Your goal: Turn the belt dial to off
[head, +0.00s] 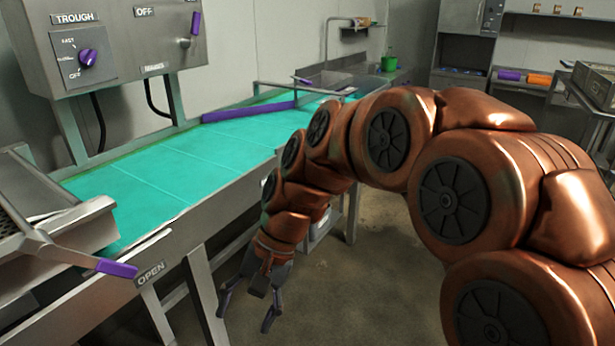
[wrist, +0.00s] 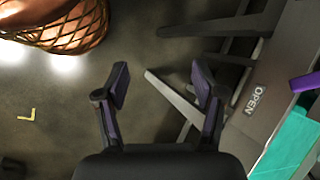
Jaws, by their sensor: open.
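A purple dial (head: 88,57) sits on a dark plate on the grey control panel (head: 120,45) at the upper left of the head view. Its plate carries the words FAST at the top and OFF at the bottom; a middle word is too small to read. I cannot tell exactly where the dial points. My gripper (head: 246,312) hangs low beside the belt table, pointing down, open and empty. It is far below and to the right of the dial. In the wrist view, my gripper (wrist: 160,82) shows its fingers apart over the floor; the dial is not in that view.
A purple-handled lever (head: 190,35) with an OFF sign is right of the dial. The teal belt (head: 150,178) runs below the panel. A purple-tipped lever (head: 112,268) by an OPEN sign (head: 150,274) juts out at the near left. The floor (head: 385,270) has free room.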

